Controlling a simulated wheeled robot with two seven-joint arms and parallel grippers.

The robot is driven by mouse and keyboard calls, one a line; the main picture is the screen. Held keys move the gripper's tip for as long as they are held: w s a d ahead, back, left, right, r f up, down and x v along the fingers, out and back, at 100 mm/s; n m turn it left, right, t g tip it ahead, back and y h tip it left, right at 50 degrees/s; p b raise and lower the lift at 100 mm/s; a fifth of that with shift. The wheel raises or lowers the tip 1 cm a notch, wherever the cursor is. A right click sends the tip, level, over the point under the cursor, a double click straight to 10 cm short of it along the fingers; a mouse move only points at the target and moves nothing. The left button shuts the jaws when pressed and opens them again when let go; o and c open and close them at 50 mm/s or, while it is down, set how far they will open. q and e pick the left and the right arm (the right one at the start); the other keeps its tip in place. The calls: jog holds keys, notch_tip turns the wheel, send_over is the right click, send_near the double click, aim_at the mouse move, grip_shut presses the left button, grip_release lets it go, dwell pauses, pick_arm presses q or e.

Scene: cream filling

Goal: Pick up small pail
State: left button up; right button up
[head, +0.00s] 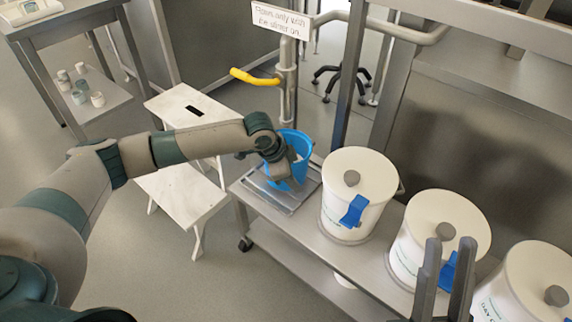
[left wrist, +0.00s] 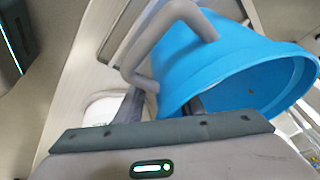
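The small blue pail (head: 303,143) stands on a flat metal plate (head: 263,191) at the left end of the steel bench in the head view. My left gripper (head: 283,172) is at the pail's near side and hides part of it. In the left wrist view the pail (left wrist: 250,75) looks tilted and its grey handle (left wrist: 180,12) curves down toward the fingers. The left fingers (left wrist: 160,103) stand apart, with the handle's end and pail's edge between or just beyond them; contact is unclear. My right gripper (head: 446,278) is open and empty at the lower right.
Several white lidded tubs (head: 353,215) with blue clasps line the bench to the right of the pail. A white step stool (head: 190,105) stands left. A yellow-handled lever (head: 255,77) on a post rises behind the pail. Open floor lies at front left.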

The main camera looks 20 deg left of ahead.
pick_arm(q)
jog(key=shift+c, duration=0.4)
grip_shut()
jog(key=shift+w+r, duration=0.1)
dwell(1.2)
